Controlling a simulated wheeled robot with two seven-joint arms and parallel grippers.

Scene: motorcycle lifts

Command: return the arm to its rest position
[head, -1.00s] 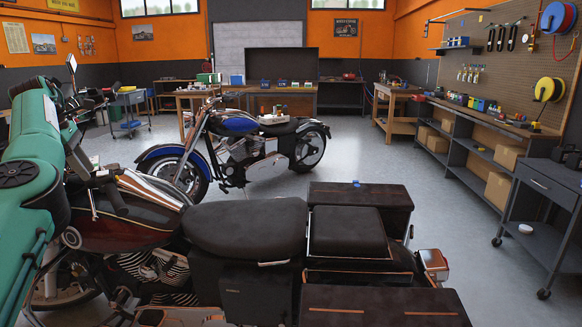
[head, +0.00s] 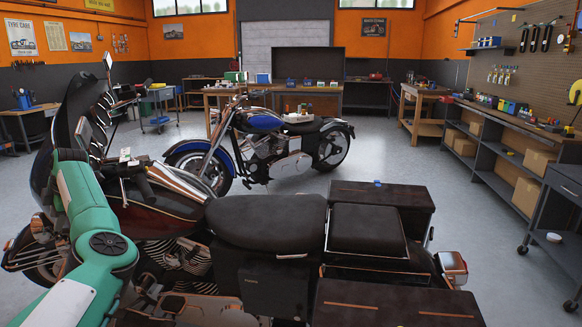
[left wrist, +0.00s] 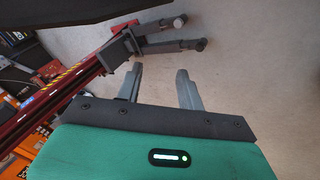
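My green left arm (head: 95,215) comes in from the lower left in the head view. It reaches up beside the front of the near dark motorcycle (head: 268,222); I cannot tell if it touches. Its gripper cannot be made out clearly in that view. In the left wrist view, my left gripper (left wrist: 158,88) has its two grey fingers apart, with nothing between them. Grey floor lies beyond the fingers. My right arm and right gripper are in neither view.
In the left wrist view, a red beam (left wrist: 62,92) with a grey forked end lies close to the left finger. A blue motorcycle (head: 265,145) stands farther back. A workbench (head: 500,125) lines the right wall. Open floor (head: 440,210) lies between.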

